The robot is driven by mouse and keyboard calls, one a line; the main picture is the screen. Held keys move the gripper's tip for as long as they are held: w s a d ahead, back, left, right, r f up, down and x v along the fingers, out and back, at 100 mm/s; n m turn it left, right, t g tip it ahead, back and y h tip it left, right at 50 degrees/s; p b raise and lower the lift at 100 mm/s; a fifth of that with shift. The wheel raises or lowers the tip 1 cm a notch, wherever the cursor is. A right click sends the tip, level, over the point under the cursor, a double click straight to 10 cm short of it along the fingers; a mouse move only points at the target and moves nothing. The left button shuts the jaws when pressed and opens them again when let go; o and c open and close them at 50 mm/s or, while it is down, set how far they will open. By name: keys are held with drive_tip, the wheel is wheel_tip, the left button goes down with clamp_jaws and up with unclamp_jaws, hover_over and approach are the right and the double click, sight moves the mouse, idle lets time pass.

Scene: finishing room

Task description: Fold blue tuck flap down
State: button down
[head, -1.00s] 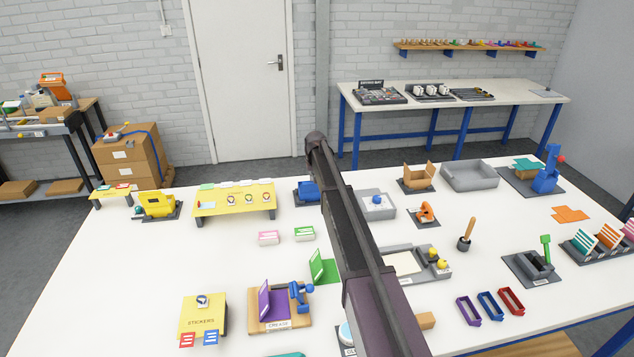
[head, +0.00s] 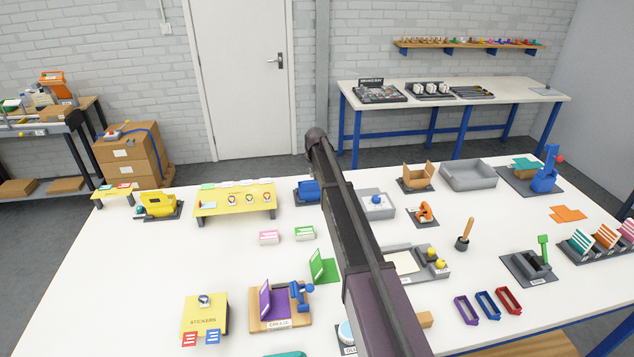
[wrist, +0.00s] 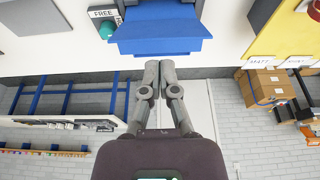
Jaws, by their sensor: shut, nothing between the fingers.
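A blue box (head: 308,190) stands on a dark mat at the far side of the white table, partly hidden behind my arm in the head view. In the wrist view, the blue box (wrist: 160,22) fills the top middle, and a wide blue flap or panel (wrist: 160,46) faces my gripper. My gripper (wrist: 152,66) is shut and empty, its fingertips just below the panel's edge in the picture. I cannot tell whether they touch it. My gripper's fingers do not show in the head view.
A yellow stand (head: 235,201) is left of the blue box, and a grey tray (head: 378,203) is to its right. Pink and green cards (head: 304,233) lie nearer. A crease board (head: 280,307) with a purple card stands in front. The table's middle left is clear.

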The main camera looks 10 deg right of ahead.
wheel_tip(320, 180, up, 8)
drive_tip(key=p, duration=0.7)
drive_tip(key=shift+f, duration=0.15)
drive_tip(key=s+f+g+b, duration=0.1)
drive_tip(key=s+f+b, duration=0.2)
drive_tip(key=s, duration=1.3)
drive_tip(key=s+f+g+b, duration=0.1)
drive_tip(key=s+f+b, duration=0.2)
drive_tip(key=s, duration=1.3)
drive_tip(key=s+f+g+b, duration=0.1)
drive_tip(key=s+f+b, duration=0.3)
drive_tip(key=s, duration=1.2)
drive_tip(key=shift+s+f, duration=0.35)
drive_tip(key=shift+f, duration=0.2)
drive_tip(key=shift+w+d, duration=0.1)
